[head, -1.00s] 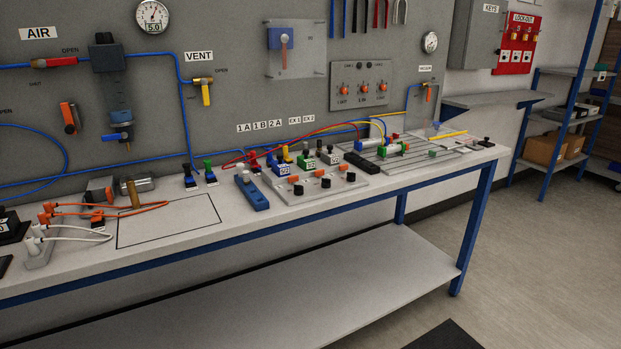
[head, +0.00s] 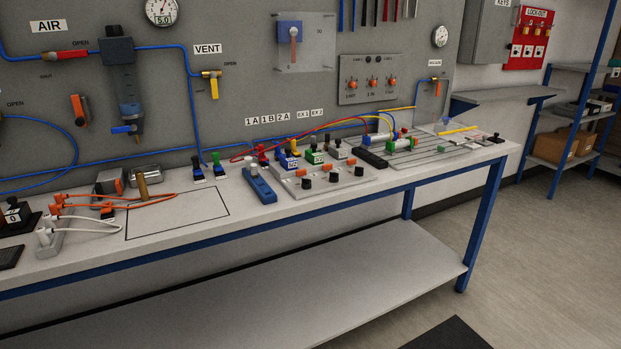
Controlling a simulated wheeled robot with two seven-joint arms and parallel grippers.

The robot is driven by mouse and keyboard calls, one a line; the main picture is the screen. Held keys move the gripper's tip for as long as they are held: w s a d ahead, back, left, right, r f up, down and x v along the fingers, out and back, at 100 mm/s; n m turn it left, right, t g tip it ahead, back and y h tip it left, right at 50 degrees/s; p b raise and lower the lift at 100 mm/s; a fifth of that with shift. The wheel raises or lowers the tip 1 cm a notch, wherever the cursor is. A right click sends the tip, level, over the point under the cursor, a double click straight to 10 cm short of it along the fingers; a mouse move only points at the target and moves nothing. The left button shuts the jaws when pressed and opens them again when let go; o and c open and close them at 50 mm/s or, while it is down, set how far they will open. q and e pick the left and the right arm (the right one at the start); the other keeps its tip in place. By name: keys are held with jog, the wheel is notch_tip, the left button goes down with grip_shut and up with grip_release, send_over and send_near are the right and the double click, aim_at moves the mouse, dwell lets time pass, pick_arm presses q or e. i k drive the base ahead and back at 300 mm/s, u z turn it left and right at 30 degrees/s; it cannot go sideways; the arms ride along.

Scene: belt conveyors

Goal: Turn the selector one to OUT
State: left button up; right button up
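A grey wall panel (head: 352,97) in the head view carries a row of three orange-marked knobs, with small labels below that seem to read OUT and IN. Its left knob (head: 353,84), middle knob (head: 373,83) and right knob (head: 392,81) all look roughly upright. On the bench, a valve plate (head: 322,188) has three black knobs with orange parts beside them along its front, including a left black knob (head: 306,183). No marking legible here shows which control is selector one. Neither of my grippers is in view.
The long bench (head: 190,248) crosses the view, with an empty outlined rectangle on its top. The lower shelf (head: 320,290) is bare. Open floor (head: 545,260) lies to the right.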

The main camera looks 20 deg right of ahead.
aim_at(305, 184)
jog(key=u, duration=0.35)
jog(key=i, duration=1)
jog(key=z, duration=0.2)
